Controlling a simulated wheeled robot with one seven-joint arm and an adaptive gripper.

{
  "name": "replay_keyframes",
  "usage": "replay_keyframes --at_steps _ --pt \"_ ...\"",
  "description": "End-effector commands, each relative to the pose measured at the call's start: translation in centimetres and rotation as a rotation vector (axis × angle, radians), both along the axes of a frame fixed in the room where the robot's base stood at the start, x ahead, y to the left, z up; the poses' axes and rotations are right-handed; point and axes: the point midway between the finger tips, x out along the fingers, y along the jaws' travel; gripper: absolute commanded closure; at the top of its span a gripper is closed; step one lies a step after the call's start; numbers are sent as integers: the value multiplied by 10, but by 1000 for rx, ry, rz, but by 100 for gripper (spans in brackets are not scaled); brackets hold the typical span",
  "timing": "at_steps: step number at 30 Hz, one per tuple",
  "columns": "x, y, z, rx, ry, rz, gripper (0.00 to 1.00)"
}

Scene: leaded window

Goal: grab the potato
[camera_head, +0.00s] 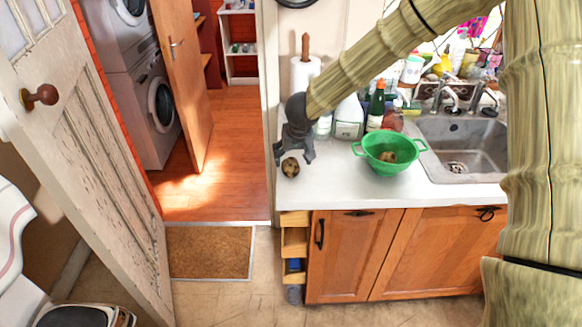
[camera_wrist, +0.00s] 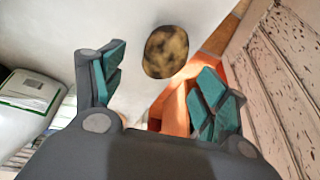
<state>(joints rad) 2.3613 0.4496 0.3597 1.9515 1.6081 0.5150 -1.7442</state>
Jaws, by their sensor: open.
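The potato (camera_head: 290,167) is brown and mottled and lies on the white counter near its left edge. In the wrist view the potato (camera_wrist: 166,52) shows ahead of the fingers, toward the gap between them, with its whole outline visible. My gripper (camera_head: 294,157) is above the counter right at the potato, with its fingers pointing down. In the wrist view my gripper (camera_wrist: 160,92) is open, its two teal-padded fingers spread wide, with nothing between the pads. I cannot tell whether a finger touches the potato.
A green colander (camera_head: 391,152) with a brownish item inside stands right of the potato. Bottles, including a white jug (camera_head: 348,118), and a paper towel roll (camera_head: 305,72) stand behind. The sink (camera_head: 460,145) is farther right. The counter's left edge is close to the potato.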

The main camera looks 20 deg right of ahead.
Motion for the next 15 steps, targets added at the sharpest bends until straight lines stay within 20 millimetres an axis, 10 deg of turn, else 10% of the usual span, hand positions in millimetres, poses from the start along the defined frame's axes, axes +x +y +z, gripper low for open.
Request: replay_keyframes --at_steps 15 --pt "16 2 -39 0 1 0 27"
